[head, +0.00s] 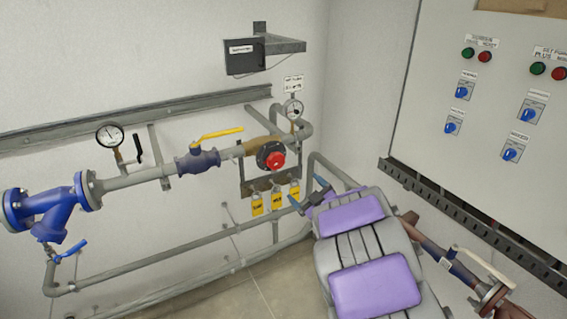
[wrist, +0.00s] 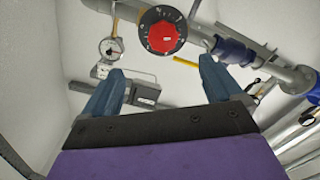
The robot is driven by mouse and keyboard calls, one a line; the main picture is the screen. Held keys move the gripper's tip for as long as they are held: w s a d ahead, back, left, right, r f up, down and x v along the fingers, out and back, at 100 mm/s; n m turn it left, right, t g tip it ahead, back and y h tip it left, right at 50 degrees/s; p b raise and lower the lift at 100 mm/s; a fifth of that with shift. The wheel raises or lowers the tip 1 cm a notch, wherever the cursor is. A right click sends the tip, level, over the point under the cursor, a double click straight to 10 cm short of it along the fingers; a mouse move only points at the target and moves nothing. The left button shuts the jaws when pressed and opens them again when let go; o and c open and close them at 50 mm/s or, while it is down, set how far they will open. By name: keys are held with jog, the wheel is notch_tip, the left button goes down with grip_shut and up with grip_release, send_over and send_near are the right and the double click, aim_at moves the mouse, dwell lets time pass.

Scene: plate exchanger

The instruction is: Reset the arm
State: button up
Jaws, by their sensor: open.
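My gripper (head: 309,194) is at the end of my arm, which shows grey and purple at the lower middle right of the head view. Its two blue fingers are spread apart with nothing between them. It is in front of the pipes, below and to the right of a red knob (head: 275,160). In the wrist view my gripper (wrist: 160,72) is open and empty. The red knob with a black dial (wrist: 161,36) shows beyond and above the fingertips there, apart from them.
A wall pipe carries a blue valve body (head: 60,207), a pressure gauge (head: 109,136) and a yellow lever (head: 217,135). Yellow tags (head: 276,201) hang under the knob. A control panel (head: 495,110) stands at right. A lower pipe (head: 160,255) runs near the floor.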

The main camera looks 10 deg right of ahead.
jog(key=s+d+f+m+g+h+b, duration=0.3)
jog(key=s+d+m+g+h, duration=0.15)
jog(key=s, duration=0.35)
jog(key=s+d+f+m+g+h+b, duration=0.3)
jog(key=s+m+g+h, duration=0.15)
jog(key=s, duration=0.35)
jog(key=s+a+f+g+y+b, duration=0.1)
jog(key=s+a+f+g, duration=0.1)
jog(key=s, duration=0.9)
jog(key=s+a+f+g+y+b, duration=0.1)
jog(key=s+a+f+g+b, duration=0.1)
jog(key=s+a+g, duration=0.2)
jog(key=s+a+f+g+y+b, duration=0.1)
jog(key=s+a, duration=0.6)
jog(key=s, duration=1.1)
jog(key=f+g+b, duration=0.1)
jog(key=g, duration=0.1)
jog(key=shift+s+a+f+g+y, duration=0.2)
jog(key=shift+a+f+g+y, duration=0.1)
jog(key=shift+f+g+y, duration=0.1)
